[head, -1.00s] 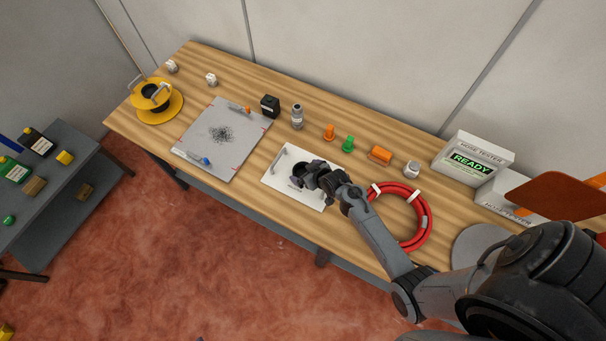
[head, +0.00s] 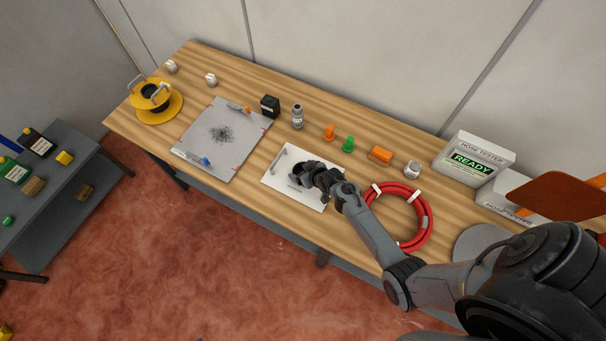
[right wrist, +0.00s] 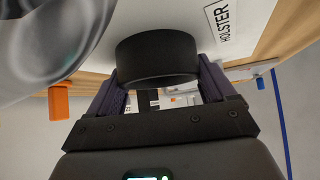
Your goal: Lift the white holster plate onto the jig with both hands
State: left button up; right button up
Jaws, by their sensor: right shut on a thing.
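The white holster plate (head: 279,179) lies at the front middle of the wooden table, with a light bar handle (head: 279,157) near its left side. My right gripper (head: 305,177) is low over the plate and shut on part of it. The right wrist view shows the plate's HOLSTER label (right wrist: 224,22) and a dark round part (right wrist: 157,58) close to the fingers; the exact contact is hidden. The grey board (head: 203,150) to the left, with clamps at its edges and a dark scribble, looks like the jig. My left gripper is out of view.
A yellow spool (head: 153,102) stands at the table's far left. Black and grey bottles, orange and green pieces (head: 347,144) line the back. A red hose coil (head: 425,225) and the hose tester (head: 472,160) are right. Bare wood separates board and plate.

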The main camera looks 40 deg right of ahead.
jog(key=c, duration=0.5)
jog(key=shift+r, duration=0.1)
jog(key=shift+c, duration=0.4)
jog(key=shift+w+r, duration=0.1)
jog(key=shift+r, duration=0.05)
